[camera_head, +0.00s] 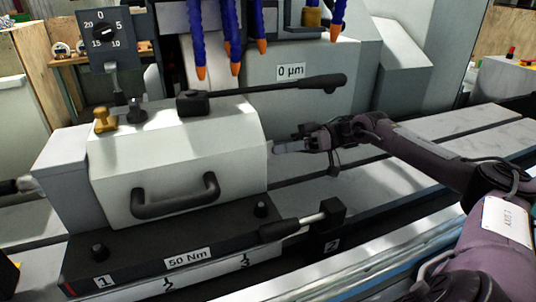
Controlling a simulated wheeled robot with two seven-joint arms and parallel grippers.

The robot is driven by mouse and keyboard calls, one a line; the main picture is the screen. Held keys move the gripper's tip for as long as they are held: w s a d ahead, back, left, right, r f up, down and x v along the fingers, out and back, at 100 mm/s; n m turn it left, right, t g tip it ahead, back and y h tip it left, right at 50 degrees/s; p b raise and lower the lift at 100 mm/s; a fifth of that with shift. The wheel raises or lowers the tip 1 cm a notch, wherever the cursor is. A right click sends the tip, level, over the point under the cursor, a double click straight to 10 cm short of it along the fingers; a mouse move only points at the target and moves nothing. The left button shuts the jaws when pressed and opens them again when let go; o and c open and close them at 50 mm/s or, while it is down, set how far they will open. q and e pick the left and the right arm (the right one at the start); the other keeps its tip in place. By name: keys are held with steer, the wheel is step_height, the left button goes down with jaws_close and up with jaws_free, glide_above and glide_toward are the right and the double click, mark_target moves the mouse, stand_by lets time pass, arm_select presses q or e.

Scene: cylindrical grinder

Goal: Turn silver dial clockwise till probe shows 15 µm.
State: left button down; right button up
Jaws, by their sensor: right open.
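The probe's gauge (104,37) is a dark square plate at the upper left with a round black knob-like pointer and the marks 0, 5, 10, 15 and 20. Its exact pointing is too small to read surely. A label (290,71) on the machine behind reads 0 µm. My right gripper (288,147) is at the right end of the white housing (180,150), pointing left and open. I cannot tell whether it touches anything. A silver dial is not clearly visible; the housing may hide it. My left gripper is not in view.
The housing has a black handle (175,200) in front, a long black lever (290,88) on top and a brass knob (104,120). A second lever (290,228) lies at the base by a 50 Nm label. Blue hoses (234,35) hang above. The table right of the housing is largely clear.

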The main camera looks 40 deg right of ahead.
steer(key=b+v, duration=0.2)
steer(key=v, duration=0.4)
steer(key=shift+a, duration=0.1)
stand_by(0.5)
